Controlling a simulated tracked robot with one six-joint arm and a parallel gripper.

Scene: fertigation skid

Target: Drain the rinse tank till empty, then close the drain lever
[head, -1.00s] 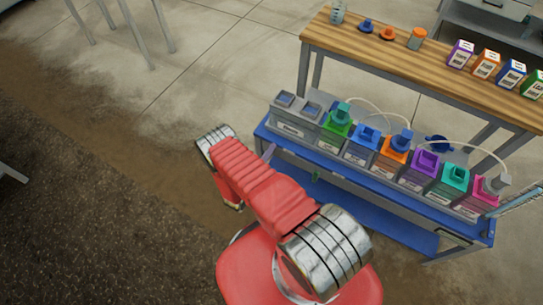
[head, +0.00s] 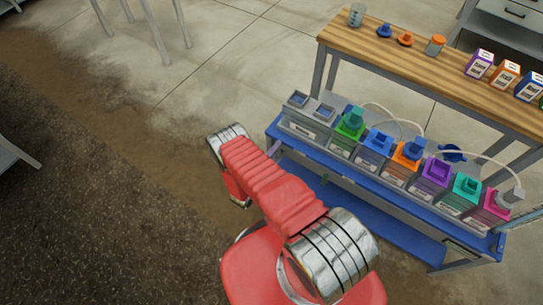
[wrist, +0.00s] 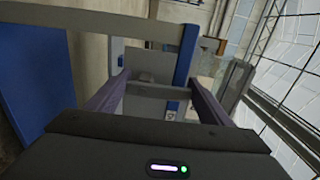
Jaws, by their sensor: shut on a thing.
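The grey tank (head: 305,124) with two square openings stands at the left end of the blue skid in the head view. I take it for the rinse tank; its water level cannot be seen. In the head view my arm reaches to the left of the skid, and its far end points down, with the jaws not clearly visible. In the wrist view the two fingers of my gripper (wrist: 155,98) stand apart around a grey bar-like piece (wrist: 147,90). It seems to be the drain lever, but its shape and angle are unclear.
Several colour-capped containers (head: 435,176) line the blue skid (head: 345,172), with pale hoses looping above. A wooden bench (head: 430,75) with bottles stands behind. The floor left of my arm is clear. The wrist view shows a blue panel (wrist: 35,85) at left.

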